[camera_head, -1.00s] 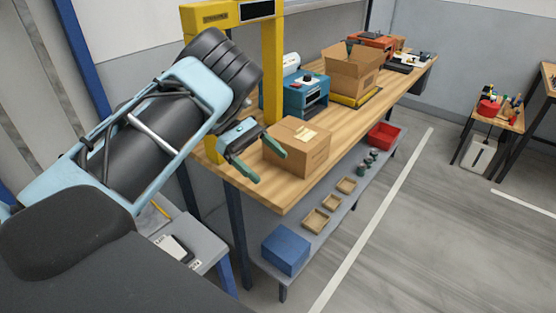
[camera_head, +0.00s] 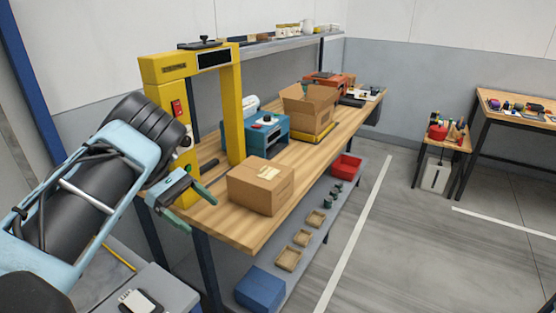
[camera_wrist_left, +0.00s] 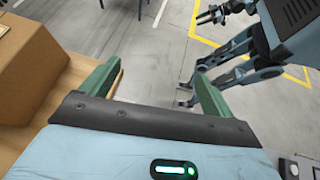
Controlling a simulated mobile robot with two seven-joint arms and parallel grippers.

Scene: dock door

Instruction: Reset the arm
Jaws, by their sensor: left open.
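My left gripper (camera_head: 190,208) hangs at the near left corner of the wooden workbench, left of a closed cardboard box (camera_head: 262,187). Its two green fingers are apart with nothing between them. In the left wrist view the open fingers (camera_wrist_left: 157,85) point out over the floor past the bench edge, and the box (camera_wrist_left: 30,65) stands at the left, apart from them. My right gripper is not in the head view. In the left wrist view another arm with a gripper (camera_wrist_left: 207,15) shows at the top, and I take it as mine; its jaw state is unclear.
A yellow frame (camera_head: 235,110) stands on the workbench (camera_head: 232,228) close to my left arm. A blue machine (camera_head: 265,135) and an open carton (camera_head: 308,108) stand farther back. A lower shelf holds a blue box (camera_head: 260,288) and a red bin (camera_head: 347,165).

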